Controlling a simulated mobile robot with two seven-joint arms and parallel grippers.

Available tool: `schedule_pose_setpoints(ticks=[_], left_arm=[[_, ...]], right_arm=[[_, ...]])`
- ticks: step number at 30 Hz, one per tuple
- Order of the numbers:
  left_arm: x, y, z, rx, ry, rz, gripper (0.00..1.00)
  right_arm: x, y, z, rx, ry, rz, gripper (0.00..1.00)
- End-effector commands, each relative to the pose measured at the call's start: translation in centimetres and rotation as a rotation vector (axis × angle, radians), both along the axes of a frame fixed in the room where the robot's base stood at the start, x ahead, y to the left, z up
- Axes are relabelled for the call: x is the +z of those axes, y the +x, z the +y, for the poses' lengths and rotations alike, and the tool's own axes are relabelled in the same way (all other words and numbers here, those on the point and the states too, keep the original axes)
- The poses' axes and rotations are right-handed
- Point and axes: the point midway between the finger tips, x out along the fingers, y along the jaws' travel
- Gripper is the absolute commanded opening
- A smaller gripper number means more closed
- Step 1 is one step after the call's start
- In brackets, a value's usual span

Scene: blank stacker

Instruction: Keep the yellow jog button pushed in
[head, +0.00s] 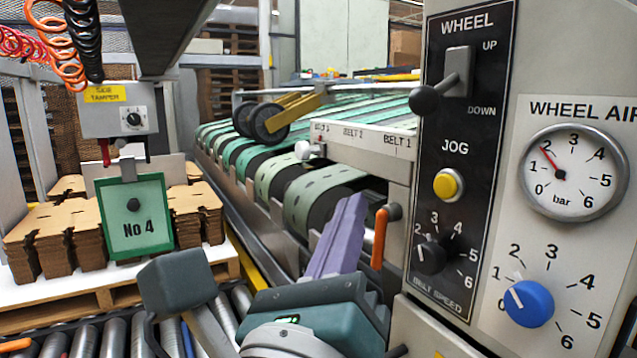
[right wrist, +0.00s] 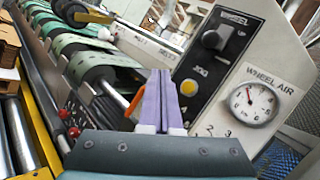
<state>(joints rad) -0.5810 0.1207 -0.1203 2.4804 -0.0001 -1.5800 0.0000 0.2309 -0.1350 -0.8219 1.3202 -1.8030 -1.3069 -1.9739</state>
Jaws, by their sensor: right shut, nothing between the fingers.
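The yellow jog button (head: 447,184) sits in a pale ring under the word JOG on the black control panel (head: 487,207). It also shows uncovered in the right wrist view (right wrist: 188,88). My right gripper (head: 351,202) has purple fingers on a teal body and is shut with nothing between them. Its fingers point up and away, left of the panel in the head view. In the right wrist view its fingertips (right wrist: 160,73) are left of the button, with no contact visible. Whether the button is pushed in cannot be told. My left gripper is not in view.
An orange handle (head: 379,238) stands between the fingers and the panel. A black wheel lever (head: 424,99) juts out above the button, and a belt speed knob (head: 431,257) is below it. A blue knob (head: 528,303) and an air gauge (head: 575,173) are to the right.

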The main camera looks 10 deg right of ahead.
Motion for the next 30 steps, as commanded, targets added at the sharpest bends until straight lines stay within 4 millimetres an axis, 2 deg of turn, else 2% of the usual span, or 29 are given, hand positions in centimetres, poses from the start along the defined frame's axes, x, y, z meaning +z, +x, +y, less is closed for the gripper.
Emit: schedule_pose_setpoints(ticks=[7, 21, 30], left_arm=[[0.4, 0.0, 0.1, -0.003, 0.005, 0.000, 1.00], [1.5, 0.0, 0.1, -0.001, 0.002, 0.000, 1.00], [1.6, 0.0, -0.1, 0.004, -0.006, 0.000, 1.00]], right_arm=[[0.1, 0.5, -1.4, -0.002, -0.002, 0.000, 0.00], [0.1, 2.6, -7.2, -0.002, 0.000, 0.001, 0.00], [0.0, 3.0, -8.3, 0.000, 0.001, 0.000, 0.00]])
